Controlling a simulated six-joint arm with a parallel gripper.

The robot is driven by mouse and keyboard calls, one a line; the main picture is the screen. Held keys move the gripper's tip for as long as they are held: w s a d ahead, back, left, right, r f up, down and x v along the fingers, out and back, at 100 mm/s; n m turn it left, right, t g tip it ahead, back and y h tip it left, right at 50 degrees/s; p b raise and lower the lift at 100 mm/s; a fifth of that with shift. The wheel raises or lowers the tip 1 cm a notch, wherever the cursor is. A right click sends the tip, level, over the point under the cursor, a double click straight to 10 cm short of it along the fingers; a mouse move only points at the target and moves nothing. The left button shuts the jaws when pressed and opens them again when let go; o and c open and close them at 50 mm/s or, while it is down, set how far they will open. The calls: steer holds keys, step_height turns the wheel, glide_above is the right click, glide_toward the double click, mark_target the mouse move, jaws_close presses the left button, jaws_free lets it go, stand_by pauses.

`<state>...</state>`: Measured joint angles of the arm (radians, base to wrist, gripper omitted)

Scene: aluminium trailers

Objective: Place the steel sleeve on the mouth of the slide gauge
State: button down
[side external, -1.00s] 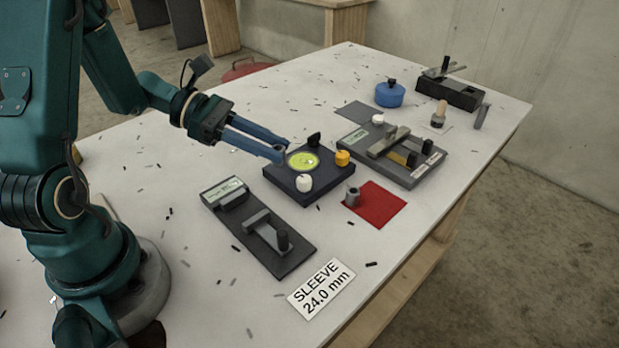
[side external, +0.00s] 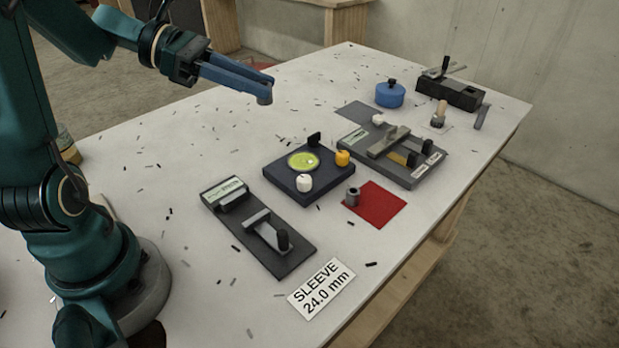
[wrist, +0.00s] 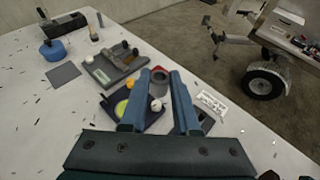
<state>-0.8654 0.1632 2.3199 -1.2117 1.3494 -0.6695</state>
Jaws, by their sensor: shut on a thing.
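My gripper (side external: 266,82) is shut on a short grey steel sleeve (side external: 264,97), held in the air above the table, left of and above the dial device. In the wrist view the sleeve (wrist: 160,73) shows as a grey ring between the fingertips. Two devices look like slide gauges. A dark plate (side external: 290,262) with a display and a sliding bar lies at the front. A grey plate (side external: 405,178) with a display, a bar and a yellow part lies further right. I cannot tell which is the task's gauge. The sleeve is apart from both.
A dark block (side external: 318,190) carries a yellow-green disc and white and yellow knobs. A second grey cylinder (side external: 352,196) stands on a red mat (side external: 385,206). A card (side external: 322,290) reads "SLEEVE 24.0 mm". A blue pot (side external: 389,95) and a black fixture (side external: 455,92) stand further back.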

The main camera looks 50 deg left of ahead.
steer(key=w+a+f+n+t+y, duration=0.1)
steer(key=w+a+f+n, duration=0.15)
steer(key=w+a, duration=0.5)
steer(key=w+a+f+n+t+y, duration=0.1)
steer(key=w+a+f+y, duration=0.15)
steer(key=w+a, duration=0.45)
steer(key=shift+m+h, duration=0.25)
steer(key=shift+h, duration=0.1)
steer(key=w+d+f, duration=0.2)
steer(key=f, duration=0.1)
steer(key=w+d+f, duration=0.2)
steer(key=d+f, duration=0.1)
steer(key=w+d+f, duration=0.2)
steer(key=d+f, duration=0.1)
steer(key=f, duration=0.1)
steer(key=shift+w+d, duration=0.1)
steer(key=shift+d, duration=0.1)
steer(key=shift+w+d+f, duration=0.1)
steer(key=shift+f, duration=1.95)
